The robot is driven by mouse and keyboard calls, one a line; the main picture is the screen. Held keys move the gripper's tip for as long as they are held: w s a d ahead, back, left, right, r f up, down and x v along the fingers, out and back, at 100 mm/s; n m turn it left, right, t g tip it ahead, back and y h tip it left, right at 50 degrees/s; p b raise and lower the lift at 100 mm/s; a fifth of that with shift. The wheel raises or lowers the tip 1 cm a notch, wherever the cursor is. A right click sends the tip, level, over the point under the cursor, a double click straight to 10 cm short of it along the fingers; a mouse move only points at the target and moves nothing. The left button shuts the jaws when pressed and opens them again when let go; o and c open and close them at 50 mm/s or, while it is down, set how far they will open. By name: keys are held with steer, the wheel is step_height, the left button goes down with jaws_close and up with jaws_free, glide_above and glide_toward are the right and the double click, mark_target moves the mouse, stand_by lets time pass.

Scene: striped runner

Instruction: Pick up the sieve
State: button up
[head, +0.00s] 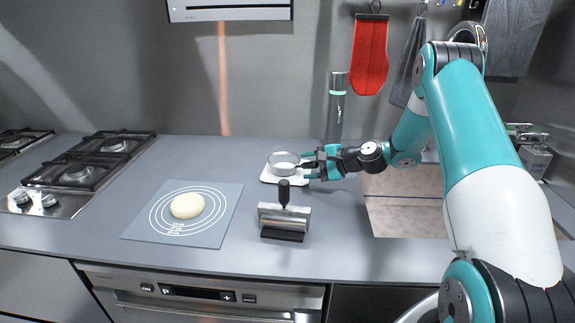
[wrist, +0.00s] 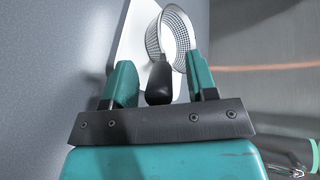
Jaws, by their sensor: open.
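The sieve (head: 284,163) is a round mesh cup with a dark handle, at the back of the counter on a white board (head: 268,178). In the wrist view its mesh bowl (wrist: 178,30) lies beyond the fingers, and its black handle (wrist: 159,82) sits between them. My gripper (head: 309,166) is at the right side of the sieve, its fingers on either side of the handle. In the wrist view my gripper (wrist: 160,85) is open, with a gap visible between the handle and each finger. Whether a finger touches the board is unclear.
A dough ball (head: 187,206) lies on a grey mat (head: 222,225) at the left. A steel cylinder (head: 337,100) stands behind.

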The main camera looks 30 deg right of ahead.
steer(key=shift+w, duration=0.15)
jaws_close()
